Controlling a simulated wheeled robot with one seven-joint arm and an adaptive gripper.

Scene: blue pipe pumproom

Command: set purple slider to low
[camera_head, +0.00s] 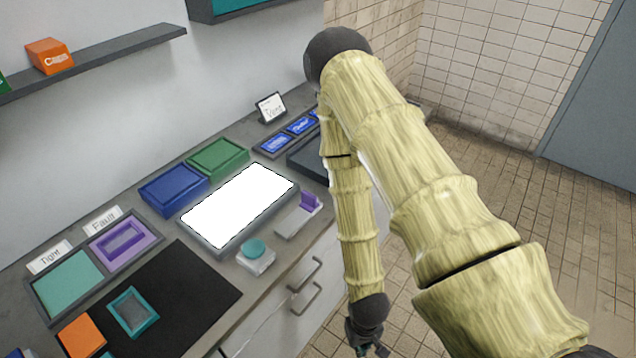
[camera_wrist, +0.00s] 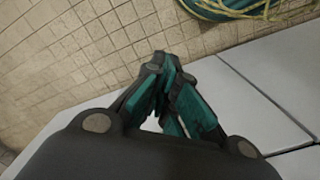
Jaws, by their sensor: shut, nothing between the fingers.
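The purple slider (camera_head: 310,201) is a small purple knob on a flat grey base (camera_head: 296,222) near the front edge of the counter. The knob stands toward the far right end of its base. My gripper (camera_head: 366,350) hangs low at the bottom of the head view, in front of the counter and well apart from the slider. In the wrist view my gripper (camera_wrist: 172,92) has its teal-padded fingers together and holds nothing. The wrist view does not show the slider.
A teal round button (camera_head: 254,248) stands beside the slider base. A bright white panel (camera_head: 238,207) lies behind it. Drawer handles (camera_head: 306,287) stick out from the counter front. A teal coiled hose or cable (camera_wrist: 235,8) shows in the wrist view. Tiled floor lies to the right.

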